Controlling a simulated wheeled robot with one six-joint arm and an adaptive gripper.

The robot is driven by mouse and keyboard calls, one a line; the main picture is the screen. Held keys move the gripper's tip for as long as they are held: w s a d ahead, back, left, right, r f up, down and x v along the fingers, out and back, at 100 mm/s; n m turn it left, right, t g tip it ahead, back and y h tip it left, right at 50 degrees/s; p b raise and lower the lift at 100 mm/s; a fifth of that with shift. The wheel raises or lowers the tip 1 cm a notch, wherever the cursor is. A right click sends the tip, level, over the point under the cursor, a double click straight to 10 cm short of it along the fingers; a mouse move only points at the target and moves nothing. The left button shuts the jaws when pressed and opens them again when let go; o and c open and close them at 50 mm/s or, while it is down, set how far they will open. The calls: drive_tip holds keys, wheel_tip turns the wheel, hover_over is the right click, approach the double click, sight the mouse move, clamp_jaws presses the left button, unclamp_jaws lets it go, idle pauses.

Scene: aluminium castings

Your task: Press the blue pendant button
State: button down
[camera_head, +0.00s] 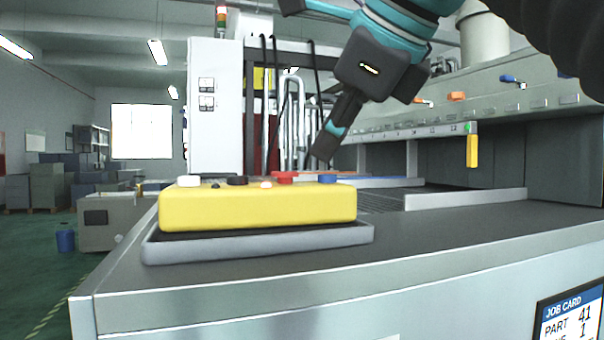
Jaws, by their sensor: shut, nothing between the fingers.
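A yellow pendant box (258,208) lies in a grey tray (258,244) on the dark bench top. Along its top, from left to right, are a white button (188,181), a black button (237,180), a red button (285,176) and the blue button (327,178) near the right end. A small orange light (266,185) sits in front of them. My gripper (322,157) points down and to the left, shut and empty. Its tip shows just above the blue button in the picture, with a small gap between them. Their difference in depth is hard to tell.
A low grey rail (465,198) runs along the bench on the right. A yellow pendant-like piece (472,150) hangs from the machine behind. A white cabinet (215,105) and black hoses stand behind the box. The bench top to the right of the tray is clear.

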sight(332, 175)
drive_tip(key=shift+f, duration=0.4)
drive_tip(key=shift+f+b, duration=0.45)
idle(0.7)
drive_tip(key=shift+r, duration=0.1)
drive_tip(key=shift+r+p, duration=0.8)
drive_tip(key=shift+p, duration=0.25)
wheel_tip(332, 175, up, 3)
drive_tip(key=shift+f+p, duration=0.1)
drive_tip(key=shift+p, duration=1.05)
drive_tip(key=shift+r, duration=1.05)
drive_tip(key=shift+s+d, duration=0.1)
